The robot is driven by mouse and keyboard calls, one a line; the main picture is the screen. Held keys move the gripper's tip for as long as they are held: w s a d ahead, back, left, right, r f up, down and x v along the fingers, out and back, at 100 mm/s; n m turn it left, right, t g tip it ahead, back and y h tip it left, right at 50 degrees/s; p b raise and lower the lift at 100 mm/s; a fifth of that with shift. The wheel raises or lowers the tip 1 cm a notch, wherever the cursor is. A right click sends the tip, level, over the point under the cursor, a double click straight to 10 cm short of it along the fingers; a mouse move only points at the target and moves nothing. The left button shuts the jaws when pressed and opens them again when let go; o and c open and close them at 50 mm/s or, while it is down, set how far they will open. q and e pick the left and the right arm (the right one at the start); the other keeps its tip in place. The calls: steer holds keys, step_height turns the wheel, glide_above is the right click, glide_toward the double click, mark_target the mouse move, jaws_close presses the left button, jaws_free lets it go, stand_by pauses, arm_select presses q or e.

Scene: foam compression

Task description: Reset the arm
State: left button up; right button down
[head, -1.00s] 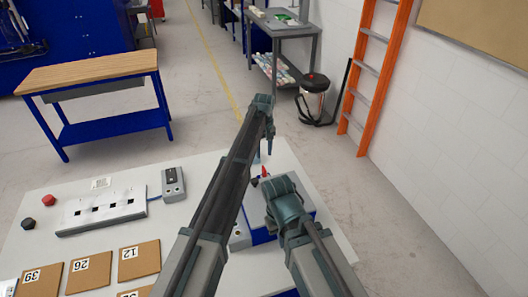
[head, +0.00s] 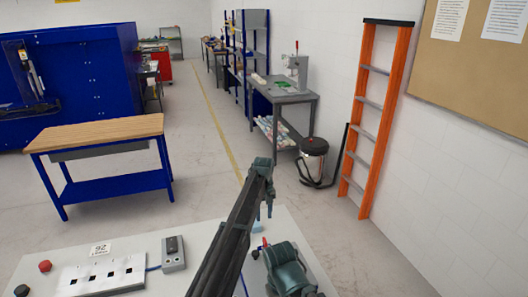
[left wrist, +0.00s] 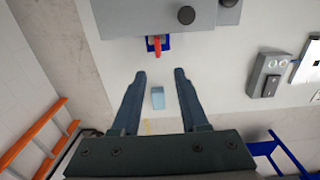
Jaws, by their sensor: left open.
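My left arm reaches forward over the white table (head: 205,235). Its gripper (head: 269,208) hangs downward at the arm's far end, small in the head view. The left wrist view shows the left gripper (left wrist: 161,74) open, with a gap between its two fingers. A small light blue block (left wrist: 158,98) shows through this gap, apart from both fingers; its height relative to them is unclear. My right arm shows at the bottom of the head view, but its gripper is not visible.
A grey device (left wrist: 190,15) with dark knobs and a red part (left wrist: 157,46) is near the left fingertips. A grey control box (head: 173,253) and socket panel (head: 102,275) lie left on the table. A wooden-topped bench (head: 95,132) and orange ladder (head: 366,120) stand beyond.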

arm_select(q)
steer(key=s+a+m, duration=0.1)
steer(key=s+a, duration=0.5)
steer(key=s, duration=0.5)
steer(key=s+a+m, duration=0.2)
steer(key=s+a, duration=0.4)
steer(key=s, duration=0.6)
steer(key=s+a+m, duration=0.1)
steer(key=s+a, duration=0.4)
steer(key=s, duration=0.6)
steer(key=s+d+f+m+y+b, duration=0.1)
steer(key=s+d+f+m+b, duration=0.2)
steer(key=d+f+b, duration=0.7)
steer(key=shift+s+d+f+m+b, duration=0.35)
steer(key=shift+s+f+b, duration=0.25)
steer(key=shift+s, duration=0.4)
